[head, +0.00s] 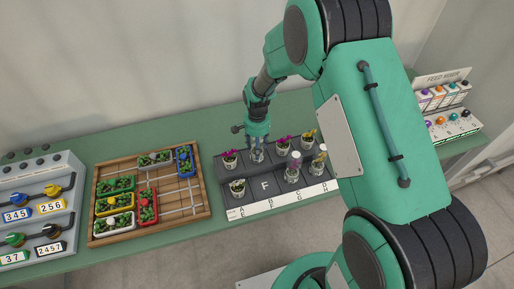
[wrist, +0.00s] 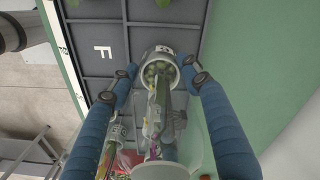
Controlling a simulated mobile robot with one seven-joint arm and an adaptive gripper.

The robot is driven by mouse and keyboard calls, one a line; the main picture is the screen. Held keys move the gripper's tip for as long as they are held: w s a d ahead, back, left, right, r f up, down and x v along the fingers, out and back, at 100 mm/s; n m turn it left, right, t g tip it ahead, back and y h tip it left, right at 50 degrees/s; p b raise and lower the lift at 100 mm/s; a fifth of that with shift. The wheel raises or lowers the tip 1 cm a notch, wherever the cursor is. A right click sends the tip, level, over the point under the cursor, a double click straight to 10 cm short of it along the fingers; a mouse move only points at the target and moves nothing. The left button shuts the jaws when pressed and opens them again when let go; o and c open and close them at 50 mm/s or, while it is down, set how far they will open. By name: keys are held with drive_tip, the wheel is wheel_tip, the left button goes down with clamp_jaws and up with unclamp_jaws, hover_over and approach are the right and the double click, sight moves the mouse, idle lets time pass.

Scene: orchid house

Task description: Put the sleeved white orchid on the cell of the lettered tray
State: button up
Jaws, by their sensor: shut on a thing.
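My gripper (head: 257,140) is over the back row of the dark lettered tray (head: 264,208), in line with the empty cell F (head: 265,186). It is shut on a potted orchid in a clear sleeve (head: 257,155). In the wrist view its pot (wrist: 160,68) is between the two blue fingertips (wrist: 160,82), and the sleeve runs down toward the camera. A pale shape shows at the sleeve's lower end; I cannot tell the flower colour for sure. The pot is at the cell behind F; whether it touches the floor is unclear.
Potted plants stand close by: magenta ones (head: 230,159) (head: 282,144), a yellow one (head: 307,140), a white one (head: 237,188), and white-topped pots (head: 293,173) (head: 319,163) right of F. A wooden frame (head: 178,215) with planters is at left.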

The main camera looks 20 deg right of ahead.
drive_tip(key=shift+f, duration=0.15)
drive_tip(key=o, duration=1.3)
wheel_tip(320, 180, up, 12)
drive_tip(key=shift+r+p, duration=0.2)
drive_tip(key=shift+p, duration=0.45)
drive_tip(key=shift+r, duration=0.1)
